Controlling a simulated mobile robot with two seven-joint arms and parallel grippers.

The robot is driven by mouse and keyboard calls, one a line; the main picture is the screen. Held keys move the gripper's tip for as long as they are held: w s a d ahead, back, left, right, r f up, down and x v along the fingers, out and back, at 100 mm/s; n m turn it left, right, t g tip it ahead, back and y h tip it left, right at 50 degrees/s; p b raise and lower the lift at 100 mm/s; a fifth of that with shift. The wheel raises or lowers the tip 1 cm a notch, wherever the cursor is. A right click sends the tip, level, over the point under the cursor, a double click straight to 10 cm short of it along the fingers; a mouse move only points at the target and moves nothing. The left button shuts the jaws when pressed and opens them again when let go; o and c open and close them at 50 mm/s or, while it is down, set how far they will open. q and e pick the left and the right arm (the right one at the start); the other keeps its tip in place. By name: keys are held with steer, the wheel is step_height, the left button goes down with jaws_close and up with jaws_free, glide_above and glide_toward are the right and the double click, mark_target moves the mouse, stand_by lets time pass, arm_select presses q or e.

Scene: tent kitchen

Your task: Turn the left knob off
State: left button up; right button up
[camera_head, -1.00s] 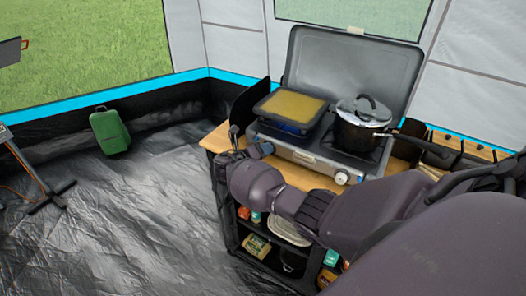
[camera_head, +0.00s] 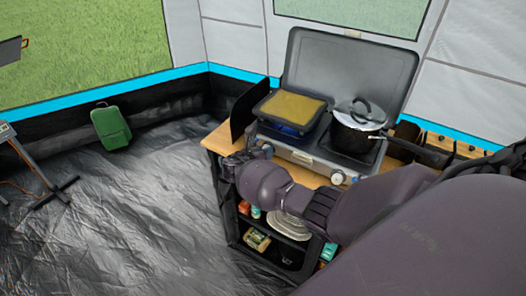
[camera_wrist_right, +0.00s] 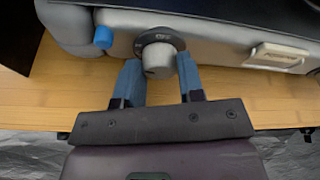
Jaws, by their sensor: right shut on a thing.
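The left knob (camera_wrist_right: 158,60) is a grey dial with a dark marked ring on the stove's front, seen in the right wrist view. My right gripper (camera_wrist_right: 160,72) has its two blue fingers on either side of it and is shut on it. In the head view my right gripper (camera_head: 262,152) is at the front left of the stove (camera_head: 305,157) and hides this knob. Blue flame (camera_head: 287,128) shows under the yellow-topped pan (camera_head: 292,107) on the left burner. My left gripper is not in view.
A lidded pot (camera_head: 357,128) stands on the right burner, its handle pointing right. The right knob (camera_head: 338,178) is on the front panel. A small blue cylinder (camera_wrist_right: 104,38) is left of the gripped knob. A wooden counter (camera_wrist_right: 50,95) lies in front.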

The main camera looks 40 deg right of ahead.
stand_by(0.4)
steer(key=o, duration=0.6)
steer(key=shift+o, duration=0.2)
steer(key=shift+a, duration=0.15)
steer(key=v, duration=1)
steer(key=shift+s+a, duration=0.2)
steer(key=shift+r, duration=0.1)
